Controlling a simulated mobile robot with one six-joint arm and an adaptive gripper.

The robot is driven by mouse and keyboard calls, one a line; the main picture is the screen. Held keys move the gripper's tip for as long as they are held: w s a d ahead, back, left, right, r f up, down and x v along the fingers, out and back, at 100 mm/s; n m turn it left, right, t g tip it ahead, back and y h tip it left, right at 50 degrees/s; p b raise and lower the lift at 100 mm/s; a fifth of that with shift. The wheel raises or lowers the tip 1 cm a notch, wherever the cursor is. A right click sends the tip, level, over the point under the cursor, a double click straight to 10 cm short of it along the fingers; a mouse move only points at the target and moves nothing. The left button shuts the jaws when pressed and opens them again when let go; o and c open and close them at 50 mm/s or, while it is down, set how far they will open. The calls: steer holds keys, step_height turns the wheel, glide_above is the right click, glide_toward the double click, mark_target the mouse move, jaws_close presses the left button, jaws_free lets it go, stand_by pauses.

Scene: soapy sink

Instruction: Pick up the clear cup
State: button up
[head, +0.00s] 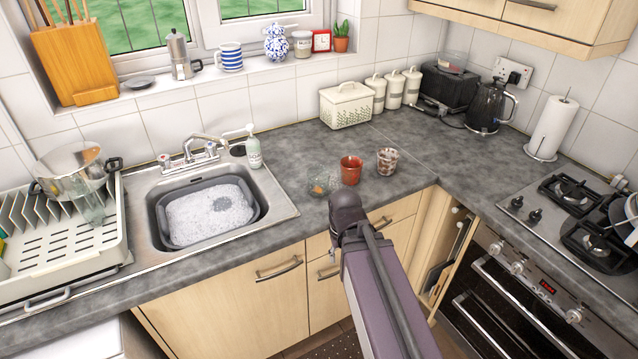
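A clear glass cup (319,184) with something orange-brown in or behind it stands on the grey counter, right of the sink. A second clear glass (90,207) is tilted in the dish rack at the left, below the steel pot. My purple arm reaches up from the bottom, and its dark end shows in front of the counter edge, just below the cup on the counter. My gripper's fingers do not show, so I cannot see their state.
A red-brown mug (351,170) and a patterned cup (387,161) stand close right of the clear cup. The sink holds a grey basin (158,213) of suds. A soap bottle (253,153) stands behind.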

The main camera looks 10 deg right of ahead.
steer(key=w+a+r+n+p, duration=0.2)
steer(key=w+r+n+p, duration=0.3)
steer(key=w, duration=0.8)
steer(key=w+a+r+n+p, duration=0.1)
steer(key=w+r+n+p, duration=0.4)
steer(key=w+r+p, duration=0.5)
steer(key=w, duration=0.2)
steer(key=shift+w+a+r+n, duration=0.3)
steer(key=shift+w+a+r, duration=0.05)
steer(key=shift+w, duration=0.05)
steer(key=b, duration=0.8)
glide_above(314, 195)
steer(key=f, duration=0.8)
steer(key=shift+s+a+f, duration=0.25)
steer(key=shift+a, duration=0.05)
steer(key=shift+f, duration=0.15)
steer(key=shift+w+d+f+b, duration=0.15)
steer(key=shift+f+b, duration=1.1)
steer(key=shift+b, duration=0.15)
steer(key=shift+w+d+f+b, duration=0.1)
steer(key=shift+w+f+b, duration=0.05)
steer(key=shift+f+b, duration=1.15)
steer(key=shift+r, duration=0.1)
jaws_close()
